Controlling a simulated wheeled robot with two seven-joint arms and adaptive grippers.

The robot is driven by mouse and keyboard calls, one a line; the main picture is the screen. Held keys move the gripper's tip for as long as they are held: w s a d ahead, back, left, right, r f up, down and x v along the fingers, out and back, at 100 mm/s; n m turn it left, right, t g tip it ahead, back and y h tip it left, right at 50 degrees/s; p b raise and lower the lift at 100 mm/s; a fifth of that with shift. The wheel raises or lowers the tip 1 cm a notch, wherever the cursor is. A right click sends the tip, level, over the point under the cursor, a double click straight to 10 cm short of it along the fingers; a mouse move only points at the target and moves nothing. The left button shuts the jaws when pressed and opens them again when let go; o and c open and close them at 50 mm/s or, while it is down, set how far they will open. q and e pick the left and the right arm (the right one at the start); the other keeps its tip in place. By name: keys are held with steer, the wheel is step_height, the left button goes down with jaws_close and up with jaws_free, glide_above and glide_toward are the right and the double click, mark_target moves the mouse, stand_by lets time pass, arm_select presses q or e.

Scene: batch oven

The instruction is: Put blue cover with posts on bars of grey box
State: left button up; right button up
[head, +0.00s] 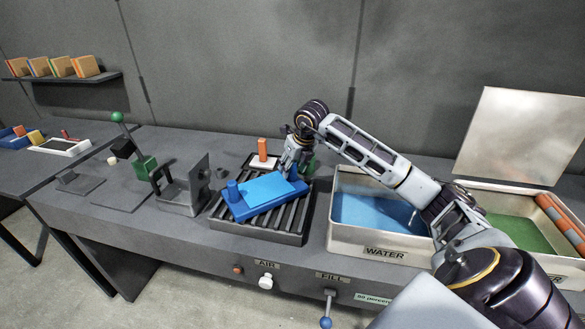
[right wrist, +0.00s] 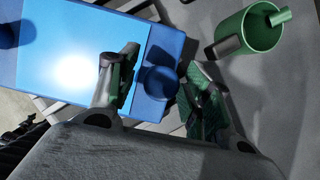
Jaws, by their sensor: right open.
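The blue cover (head: 265,189) has a lighter blue top and lies on the bars of the grey box (head: 290,222), turned at a slant to the bars. One post (head: 233,190) stands at its left end. The other post (right wrist: 158,82) shows in the right wrist view but is hidden in the head view by my right gripper (head: 290,172). My right gripper is open, with its green-padded fingers on either side of that post. I cannot tell whether they touch it. My left gripper is in neither view.
A green cup (right wrist: 250,32) stands just beyond the right fingers. An orange block on a white base (head: 263,158) is behind the box. A metal water tank (head: 385,238) stands to the right, and a grey fixture (head: 185,188) to the left.

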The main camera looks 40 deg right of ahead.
steer(key=v, duration=0.4)
steer(key=shift+s+r, duration=0.1)
steer(key=shift+r, duration=0.2)
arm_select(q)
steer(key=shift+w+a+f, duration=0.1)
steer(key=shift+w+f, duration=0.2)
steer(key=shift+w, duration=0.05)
arm_select(e)
steer(key=v, duration=0.7)
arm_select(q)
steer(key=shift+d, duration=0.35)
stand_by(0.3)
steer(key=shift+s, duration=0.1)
